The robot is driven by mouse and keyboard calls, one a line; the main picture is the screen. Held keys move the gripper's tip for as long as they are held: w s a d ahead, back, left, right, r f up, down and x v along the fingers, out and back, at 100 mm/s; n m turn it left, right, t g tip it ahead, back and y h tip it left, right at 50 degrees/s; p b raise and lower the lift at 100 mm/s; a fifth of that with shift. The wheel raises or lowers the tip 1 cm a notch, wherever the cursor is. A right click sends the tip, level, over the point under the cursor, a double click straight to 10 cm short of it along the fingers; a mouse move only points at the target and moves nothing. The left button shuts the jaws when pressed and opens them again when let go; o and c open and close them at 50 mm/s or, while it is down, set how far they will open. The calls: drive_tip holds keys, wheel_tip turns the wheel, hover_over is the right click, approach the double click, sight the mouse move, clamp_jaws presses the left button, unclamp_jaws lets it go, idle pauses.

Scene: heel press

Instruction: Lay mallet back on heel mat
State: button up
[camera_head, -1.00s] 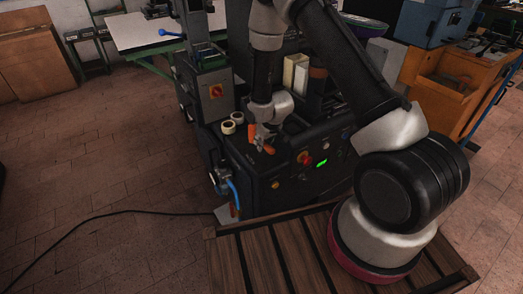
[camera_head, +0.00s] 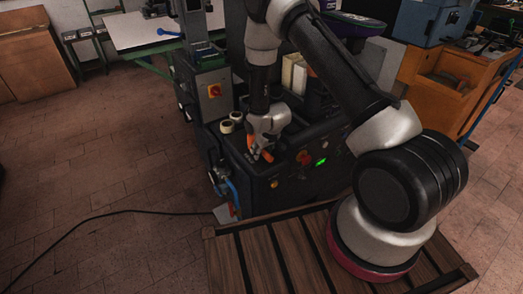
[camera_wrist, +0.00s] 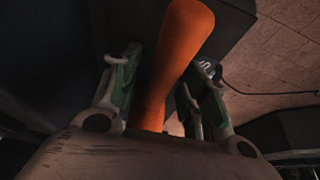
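The mallet shows as an orange handle (camera_wrist: 172,65) between the two fingers of my gripper (camera_wrist: 158,95) in the wrist view. The handle lies close to both finger pads. In the head view my gripper (camera_head: 258,153) is low over the dark top of the press cabinet, near its front left, with orange parts showing on either side of the fingers. The mallet's head is hidden or too small to make out. The heel mat cannot be told apart from the dark cabinet top, and whether the mallet touches it is unclear.
Pale rolls (camera_head: 231,122) stand left of my gripper. A red knob (camera_head: 304,158) and a lit green display (camera_head: 321,162) are on the panel to the right. Pale upright blocks (camera_head: 293,72) stand behind. A wooden slatted platform (camera_head: 240,262) lies in front.

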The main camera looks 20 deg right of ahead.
drive_tip(key=s+d+r+m, duration=0.1)
drive_tip(key=s+d+r, duration=0.25)
drive_tip(key=r, duration=0.85)
drive_tip(key=s+d+r+h, duration=0.1)
drive_tip(key=s+d+r, duration=0.25)
drive_tip(key=r, duration=0.85)
drive_tip(key=s+d+r+m, duration=0.1)
drive_tip(key=s+d+r, duration=0.3)
drive_tip(key=r, duration=0.7)
drive_tip(key=s+d+r, duration=0.1)
drive_tip(key=s+r, duration=0.3)
drive_tip(key=s, duration=0.3)
drive_tip(key=s+d+r+m, duration=0.1)
drive_tip(key=s+r, duration=0.3)
drive_tip(key=s, duration=0.4)
drive_tip(key=s+d+r, duration=0.2)
drive_tip(key=s+r, duration=0.2)
drive_tip(key=s, duration=0.4)
drive_tip(key=shift+r+m, duration=0.2)
drive_tip(key=shift+m, duration=0.1)
